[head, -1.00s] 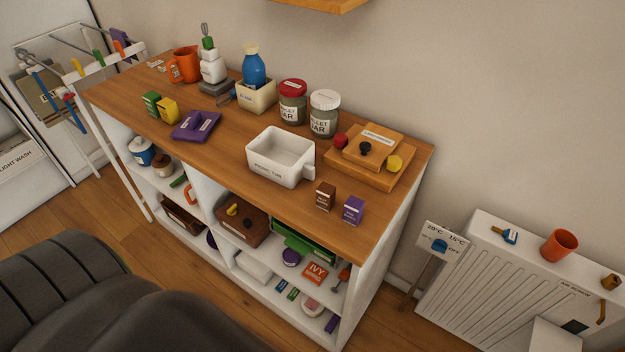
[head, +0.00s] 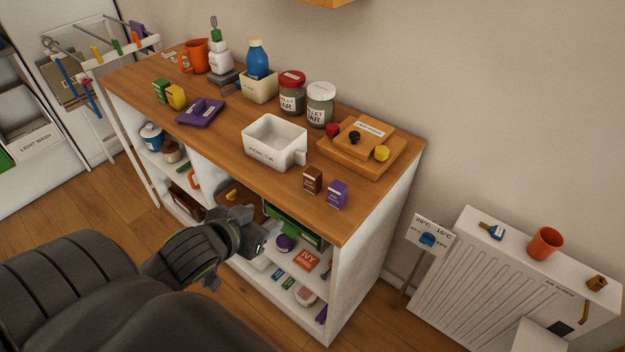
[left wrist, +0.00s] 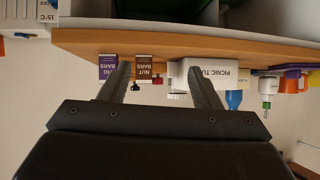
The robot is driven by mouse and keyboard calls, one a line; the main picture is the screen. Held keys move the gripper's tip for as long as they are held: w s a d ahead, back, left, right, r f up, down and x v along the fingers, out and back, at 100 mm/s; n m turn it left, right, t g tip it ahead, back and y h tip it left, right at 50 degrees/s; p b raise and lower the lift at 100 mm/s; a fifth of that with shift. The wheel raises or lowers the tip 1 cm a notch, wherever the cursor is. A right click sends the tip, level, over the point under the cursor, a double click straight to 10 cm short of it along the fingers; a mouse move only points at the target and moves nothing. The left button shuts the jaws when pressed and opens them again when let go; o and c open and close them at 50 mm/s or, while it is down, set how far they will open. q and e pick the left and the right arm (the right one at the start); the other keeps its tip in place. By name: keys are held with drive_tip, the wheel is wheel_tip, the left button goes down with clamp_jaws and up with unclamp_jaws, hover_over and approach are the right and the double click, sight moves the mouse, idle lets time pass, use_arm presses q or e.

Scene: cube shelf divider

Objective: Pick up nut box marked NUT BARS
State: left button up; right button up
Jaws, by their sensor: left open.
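The brown nut box (head: 312,180) stands upright on the wooden top near its front edge, at the right end. In the left wrist view, which is upside down, the nut box (left wrist: 143,68) reads NUT BARS and shows between my open fingers, nearer one of them. A purple box (head: 337,194), also marked BARS, stands close beside it; it also shows in the left wrist view (left wrist: 108,67). My left gripper (head: 268,238) is open and empty, in front of the shelf and below the top's front edge, apart from the boxes. My right gripper is not in view.
The white picnic tub (head: 275,142) stands left of the nut box. A wooden board (head: 363,148) with knobs lies behind the boxes. Two jars (head: 292,92) stand farther back. The wooden top's front edge (head: 240,174) lies between my gripper and the boxes.

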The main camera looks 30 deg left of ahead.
sight(309, 177)
use_arm(q)
wheel_tip(309, 177, up, 4)
drive_tip(key=w+d+r+t+h, duration=0.1)
drive_tip(key=w+t+h, duration=0.1)
drive_tip(key=w, duration=0.1)
drive_tip(key=shift+m, duration=0.3)
drive_tip(key=b+x, duration=0.2)
drive_tip(key=x, duration=0.9)
drive_tip(key=shift+w+a+f+b, duration=0.1)
drive_tip(key=shift+w+f+b, duration=0.1)
drive_tip(key=shift+b, duration=0.2)
drive_tip(key=shift+x, duration=2.95)
drive_tip(key=c, duration=1.1)
